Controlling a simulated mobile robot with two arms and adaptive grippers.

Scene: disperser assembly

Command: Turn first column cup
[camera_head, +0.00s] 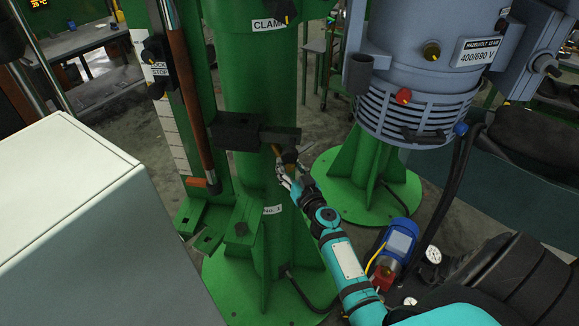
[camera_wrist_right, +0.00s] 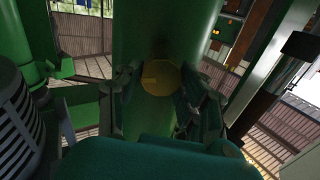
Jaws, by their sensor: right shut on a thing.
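The first green column (camera_head: 262,90) stands upright in the middle of the head view, and it also fills the top middle of the right wrist view (camera_wrist_right: 165,30). The cup shows as a dull yellow round disc (camera_wrist_right: 162,78) against the column in the wrist view. My right gripper (camera_wrist_right: 160,88) has its fingers on both sides of this disc and is shut on it. In the head view my right gripper (camera_head: 286,175) is at the column front, just below a dark bracket (camera_head: 238,133); the cup is mostly hidden there. My left gripper is not in view.
A grey motor drum (camera_head: 415,70) on a green stand (camera_head: 370,175) is right of the column. A white cabinet (camera_head: 70,210) fills the left. A blue gauge device (camera_head: 400,240) sits near my right arm. A brown rod (camera_head: 190,90) runs left of the column.

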